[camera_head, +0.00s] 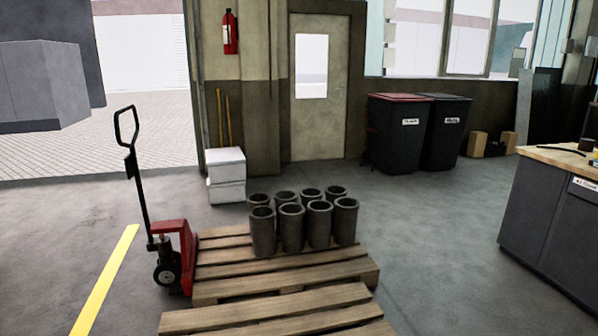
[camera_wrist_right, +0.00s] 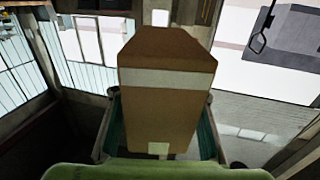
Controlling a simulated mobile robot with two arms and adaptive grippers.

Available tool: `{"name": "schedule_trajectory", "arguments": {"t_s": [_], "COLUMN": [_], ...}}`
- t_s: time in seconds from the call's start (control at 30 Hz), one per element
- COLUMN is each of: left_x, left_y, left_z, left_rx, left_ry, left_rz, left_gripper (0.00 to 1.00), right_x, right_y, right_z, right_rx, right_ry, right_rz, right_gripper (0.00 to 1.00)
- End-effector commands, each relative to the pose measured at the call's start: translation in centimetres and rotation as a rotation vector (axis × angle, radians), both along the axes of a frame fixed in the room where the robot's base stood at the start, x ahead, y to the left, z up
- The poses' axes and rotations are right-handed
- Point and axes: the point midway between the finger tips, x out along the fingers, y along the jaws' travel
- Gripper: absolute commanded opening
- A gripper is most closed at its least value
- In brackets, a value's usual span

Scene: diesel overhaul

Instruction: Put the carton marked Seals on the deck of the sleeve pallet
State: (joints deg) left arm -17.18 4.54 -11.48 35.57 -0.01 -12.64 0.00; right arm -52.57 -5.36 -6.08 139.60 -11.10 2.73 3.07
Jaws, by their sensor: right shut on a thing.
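A brown cardboard carton (camera_wrist_right: 165,105) with a pale tape band and a small pale label fills the middle of the right wrist view. No readable marking shows on it. My right gripper (camera_wrist_right: 161,98) is shut on this carton, with a teal-lined finger along each side. The wooden sleeve pallet (camera_head: 235,288) lies on the floor in the head view. Several dark grey cylinder sleeves (camera_head: 291,228) stand upright on its far part. Its near and left slats are bare. Neither gripper shows in the head view, and my left gripper is in no view.
A red pallet truck (camera_head: 175,250) with an upright black handle stands at the pallet's left. More wooden slats (camera_head: 270,309) lie at the near edge. White boxes (camera_head: 226,175) stand behind. A workbench (camera_head: 555,205) is at right. Floor between pallet and bench is clear.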

Motion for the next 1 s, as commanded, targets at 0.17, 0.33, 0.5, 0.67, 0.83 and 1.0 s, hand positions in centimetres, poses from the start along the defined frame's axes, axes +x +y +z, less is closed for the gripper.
{"name": "schedule_trajectory", "arguments": {"t_s": [0.17, 0.33, 0.5, 0.67, 0.83, 1.0], "left_x": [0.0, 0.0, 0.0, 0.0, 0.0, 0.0], "left_y": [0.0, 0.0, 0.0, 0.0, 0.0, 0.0], "left_z": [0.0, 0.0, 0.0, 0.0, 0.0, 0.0], "left_rx": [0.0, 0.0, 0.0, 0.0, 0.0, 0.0], "left_ry": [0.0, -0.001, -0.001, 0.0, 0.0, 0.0], "left_rz": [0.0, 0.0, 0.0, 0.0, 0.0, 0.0], "left_gripper": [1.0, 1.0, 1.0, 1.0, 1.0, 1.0], "right_x": [-0.1, -0.1, -0.1, -0.1, 0.0, 0.5], "right_y": [0.0, 0.0, 0.0, 0.0, 0.2, 1.3], "right_z": [0.1, 0.1, 0.1, 0.1, 0.2, 0.6], "right_rx": [0.0, 0.002, 0.002, 0.001, 0.001, 0.0], "right_ry": [-0.003, -0.003, -0.003, -0.003, -0.004, -0.007], "right_rz": [0.0, 0.0, 0.0, 0.0, 0.012, 0.083], "right_gripper": [0.13, 0.13, 0.13, 0.13, 0.13, 0.13]}}
